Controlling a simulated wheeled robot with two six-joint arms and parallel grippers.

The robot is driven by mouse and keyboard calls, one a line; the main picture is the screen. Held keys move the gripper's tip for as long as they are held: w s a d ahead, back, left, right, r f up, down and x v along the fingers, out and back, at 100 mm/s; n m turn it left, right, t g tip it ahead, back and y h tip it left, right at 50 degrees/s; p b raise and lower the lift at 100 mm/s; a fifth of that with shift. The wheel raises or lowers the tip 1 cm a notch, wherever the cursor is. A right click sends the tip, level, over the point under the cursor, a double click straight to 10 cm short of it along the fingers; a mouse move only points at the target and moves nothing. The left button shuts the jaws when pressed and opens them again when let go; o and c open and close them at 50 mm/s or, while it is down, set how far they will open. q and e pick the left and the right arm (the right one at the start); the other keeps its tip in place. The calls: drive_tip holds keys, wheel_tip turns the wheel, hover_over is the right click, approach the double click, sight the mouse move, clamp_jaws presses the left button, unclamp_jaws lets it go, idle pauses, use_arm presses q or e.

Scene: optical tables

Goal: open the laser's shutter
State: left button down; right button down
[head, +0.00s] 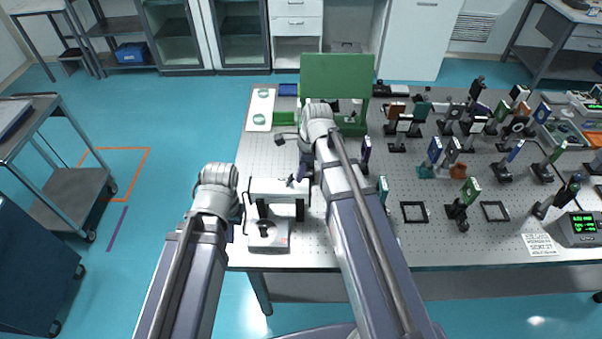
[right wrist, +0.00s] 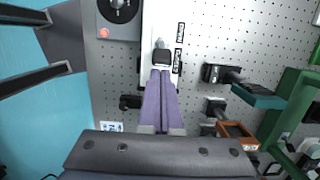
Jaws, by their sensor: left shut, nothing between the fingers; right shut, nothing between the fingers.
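The laser (head: 275,187) is a long white box on black mounts at the left front of the optical table. In the right wrist view its white body (right wrist: 149,30) runs up from the picture's middle. A black shutter piece (right wrist: 161,57) with a grey knob sits on it, beside two small labels too small to read. My right gripper (head: 301,178) is shut and empty at the laser's right end. In the right wrist view its purple fingertips (right wrist: 161,73) are right at the black piece; I cannot tell whether they touch. My left gripper (head: 238,222) is left of the laser, mostly hidden by its arm.
A grey control box (head: 268,235) with a dial and red button stands in front of the laser. A green frame (head: 337,78) stands behind. Several optics on posts (head: 403,128) fill the table's middle and right.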

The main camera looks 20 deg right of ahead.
sight(291, 175)
drive_tip(key=shift+w+a+r+g+h+p, duration=0.15)
drive_tip(key=shift+a+h+p, duration=0.1)
drive_tip(key=shift+h, duration=0.3)
drive_tip(key=shift+a+r+g+h+p, duration=0.15)
drive_tip(key=shift+a+h+p, duration=0.1)
drive_tip(key=shift+h, duration=0.3)
drive_tip(key=shift+w+a+r+g+h, duration=0.15)
drive_tip(key=shift+a+h, duration=0.2)
drive_tip(key=shift+h, duration=0.2)
drive_tip(key=shift+w+a+r+g+h, duration=0.15)
drive_tip(key=shift+a+h, duration=0.15)
drive_tip(key=shift+h, duration=0.25)
drive_tip(key=shift+a+r, duration=0.15)
drive_tip(key=shift+a, duration=0.25)
drive_tip(key=shift+w+a, duration=0.1)
drive_tip(key=shift+a, duration=0.35)
drive_tip(key=shift+r, duration=0.1)
drive_tip(key=shift+r+p, duration=0.75)
drive_tip(key=shift+p, duration=0.25)
